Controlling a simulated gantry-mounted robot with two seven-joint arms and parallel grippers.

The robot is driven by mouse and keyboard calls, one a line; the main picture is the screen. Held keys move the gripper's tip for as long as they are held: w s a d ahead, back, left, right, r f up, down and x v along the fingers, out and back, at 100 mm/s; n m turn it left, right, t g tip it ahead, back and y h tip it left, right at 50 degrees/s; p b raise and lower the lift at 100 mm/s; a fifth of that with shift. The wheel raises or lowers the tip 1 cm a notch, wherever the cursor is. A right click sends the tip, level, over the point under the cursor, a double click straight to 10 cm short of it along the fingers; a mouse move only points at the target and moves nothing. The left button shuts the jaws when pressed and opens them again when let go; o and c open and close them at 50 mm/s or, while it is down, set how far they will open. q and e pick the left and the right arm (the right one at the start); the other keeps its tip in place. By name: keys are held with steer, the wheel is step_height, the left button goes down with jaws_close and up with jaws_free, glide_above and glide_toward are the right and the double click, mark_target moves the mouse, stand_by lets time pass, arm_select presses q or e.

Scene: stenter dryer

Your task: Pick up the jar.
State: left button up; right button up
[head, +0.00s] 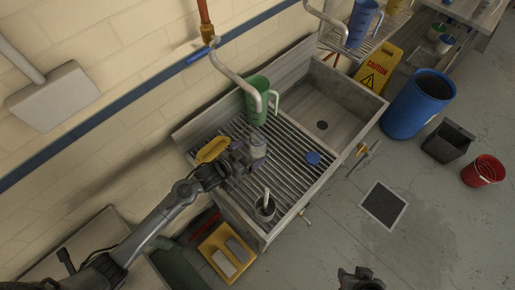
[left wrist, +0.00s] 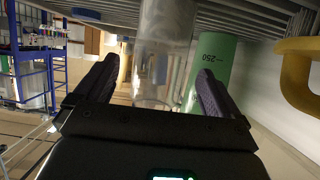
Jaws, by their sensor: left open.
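The jar (head: 258,146) is clear with a pale grey look and stands upright on the slatted drainboard. My left gripper (head: 240,155) is open at the jar's left side, close to it. In the left wrist view the see-through jar (left wrist: 165,25) shows ahead between the two spread fingers (left wrist: 158,92); I cannot tell whether either finger touches it. A dark part at the bottom edge of the head view looks like my right gripper (head: 360,279); its fingers are not clear.
A green jug (head: 257,100) stands behind the jar. A yellow-handled item (head: 212,149) lies left of it. The sink basin (head: 335,105) is empty. A tap pipe hangs above.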

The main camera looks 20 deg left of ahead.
arm_select(q)
steer(key=x, duration=0.5)
steer(key=shift+s, duration=0.1)
steer(key=shift+a, duration=0.1)
steer(key=c, duration=1.2)
steer(key=shift+o, duration=0.2)
steer(key=shift+r, duration=0.1)
